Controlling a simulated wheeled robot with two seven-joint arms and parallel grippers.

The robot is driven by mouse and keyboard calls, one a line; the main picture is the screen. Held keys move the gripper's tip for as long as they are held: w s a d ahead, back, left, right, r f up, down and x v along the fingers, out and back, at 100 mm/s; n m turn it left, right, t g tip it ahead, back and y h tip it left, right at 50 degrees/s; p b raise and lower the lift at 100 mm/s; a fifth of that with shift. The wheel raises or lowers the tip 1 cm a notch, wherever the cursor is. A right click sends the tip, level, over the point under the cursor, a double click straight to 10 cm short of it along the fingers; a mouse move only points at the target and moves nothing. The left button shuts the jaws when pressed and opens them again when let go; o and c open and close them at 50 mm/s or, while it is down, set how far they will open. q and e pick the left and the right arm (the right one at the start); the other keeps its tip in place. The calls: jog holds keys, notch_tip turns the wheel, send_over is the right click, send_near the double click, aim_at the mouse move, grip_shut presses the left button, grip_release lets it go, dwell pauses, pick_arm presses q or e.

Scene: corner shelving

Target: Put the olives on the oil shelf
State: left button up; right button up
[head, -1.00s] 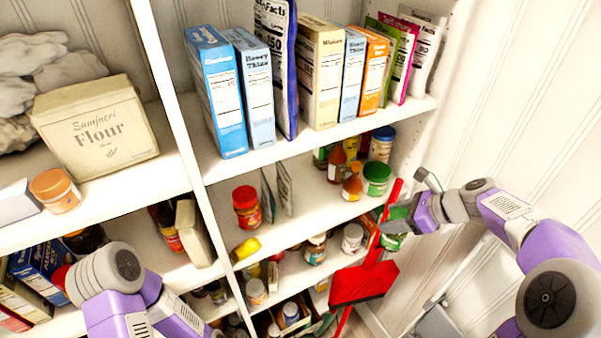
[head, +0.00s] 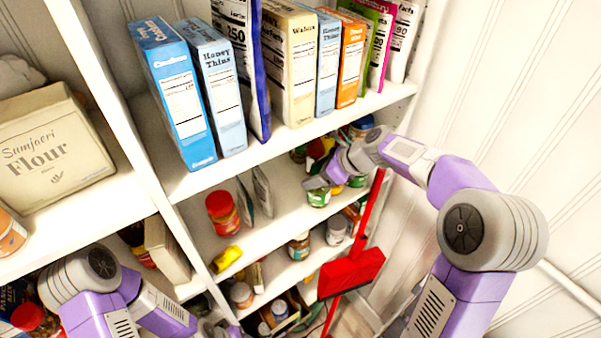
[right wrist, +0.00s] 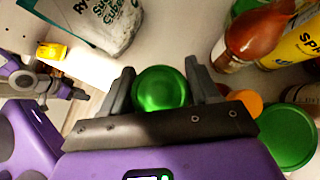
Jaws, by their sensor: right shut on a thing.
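My right gripper (head: 321,188) is shut on a green-lidded jar (head: 318,199), taken to be the olives; its label is not readable. In the right wrist view, the green lid (right wrist: 160,88) sits between the two dark fingers (right wrist: 161,92). The jar is at the right part of the middle shelf (head: 284,223), near its front edge; I cannot tell whether it touches the board. Bottles, including a brown one (right wrist: 252,38), stand behind it on that shelf. My left arm is at the lower left of the head view, and its fingers are not clear.
A red-lidded jar (head: 222,213) and a sugar packet (right wrist: 108,22) are left of the held jar. Another green-lidded jar (right wrist: 288,136) is close on the right. Boxes (head: 175,92) fill the shelf above.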

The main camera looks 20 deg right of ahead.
jog(key=shift+w+a, duration=0.35)
jog(key=shift+a, duration=0.05)
jog(key=shift+w+a+f+b, duration=0.4)
jog(key=shift+w+a+b, duration=0.1)
jog(key=shift+a, duration=0.1)
jog(key=shift+w+a+f+b, duration=0.35)
jog(key=shift+w+a, duration=0.15)
jog(key=shift+a, duration=0.1)
jog(key=o, duration=1.4)
jog(key=shift+f, duration=0.1)
jog(key=shift+o, duration=0.2)
